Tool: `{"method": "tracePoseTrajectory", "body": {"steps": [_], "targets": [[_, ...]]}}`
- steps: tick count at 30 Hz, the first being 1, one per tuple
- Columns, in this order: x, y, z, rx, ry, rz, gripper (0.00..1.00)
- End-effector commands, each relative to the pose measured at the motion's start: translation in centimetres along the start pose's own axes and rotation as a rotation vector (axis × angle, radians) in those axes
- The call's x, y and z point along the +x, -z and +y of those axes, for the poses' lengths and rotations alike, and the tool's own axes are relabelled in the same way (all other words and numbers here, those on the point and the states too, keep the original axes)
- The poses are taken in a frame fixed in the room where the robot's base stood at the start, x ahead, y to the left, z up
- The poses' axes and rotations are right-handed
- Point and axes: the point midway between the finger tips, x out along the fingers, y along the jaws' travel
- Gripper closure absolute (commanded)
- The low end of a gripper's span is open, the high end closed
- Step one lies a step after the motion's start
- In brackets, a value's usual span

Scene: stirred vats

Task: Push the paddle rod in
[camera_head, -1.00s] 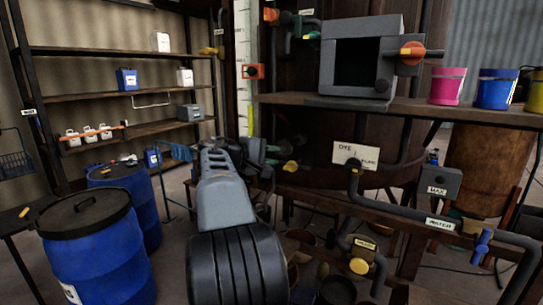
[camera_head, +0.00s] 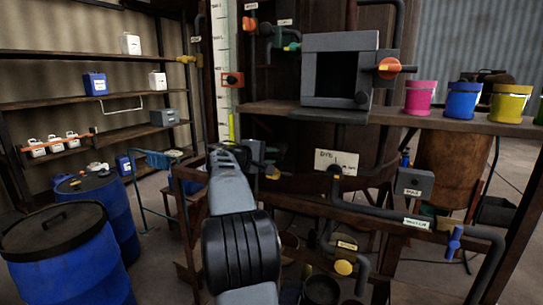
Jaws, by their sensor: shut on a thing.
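My gripper (camera_head: 268,160) is in front of the dark vat frame, left of the paper DYE sign (camera_head: 336,161). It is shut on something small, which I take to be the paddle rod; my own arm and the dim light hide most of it. I cannot tell how far in the rod sits. A yellow-orange piece shows just beside the gripper's tip.
A grey box with an orange knob (camera_head: 389,68) stands on the wooden shelf with pink (camera_head: 420,98), blue (camera_head: 463,100) and yellow pots. Pipes with a yellow knob (camera_head: 343,267) and a blue valve (camera_head: 454,241) run below. Blue drums (camera_head: 62,262) stand left.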

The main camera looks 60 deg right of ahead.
Motion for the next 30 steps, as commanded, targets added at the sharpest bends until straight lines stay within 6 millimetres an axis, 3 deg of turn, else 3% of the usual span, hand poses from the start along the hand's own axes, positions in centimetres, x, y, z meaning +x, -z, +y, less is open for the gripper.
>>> {"method": "tracePoseTrajectory", "body": {"steps": [1,2,8,16,20,30], "targets": [[0.2,0.1,-0.3,-0.006,0.004,0.002,1.00],[0.2,0.1,-0.3,-0.006,0.004,0.002,0.72],[0.2,0.0,-0.2,-0.004,0.003,0.000,0.53],[0.0,0.0,-0.1,-0.002,0.000,0.001,0.52],[-1.1,0.0,-0.1,0.000,-0.001,0.003,0.52],[-7.8,0.1,-0.2,0.000,-0.001,0.005,0.52]]}}
